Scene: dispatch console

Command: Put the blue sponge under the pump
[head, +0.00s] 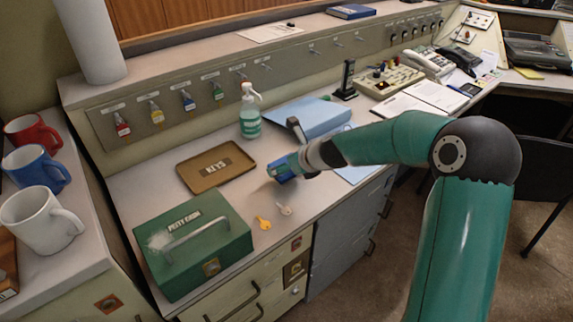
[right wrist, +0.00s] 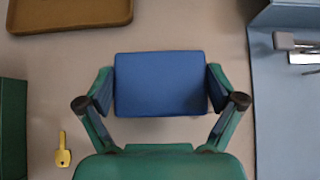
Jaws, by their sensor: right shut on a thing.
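The blue sponge (right wrist: 160,84) is a flat blue block between the two fingers of my right gripper (right wrist: 160,92) in the right wrist view. The fingers are shut on its left and right sides. In the head view the sponge (head: 279,170) shows partly behind my right gripper (head: 284,166), low over or on the desk; I cannot tell which. My left gripper is not in view.
A brown tray (head: 184,179) lies left of the sponge. A green cash box (head: 163,266), a yellow key (head: 263,223) and a silver key (head: 284,210) are nearer the front. A blue folder (head: 318,115) lies behind the gripper.

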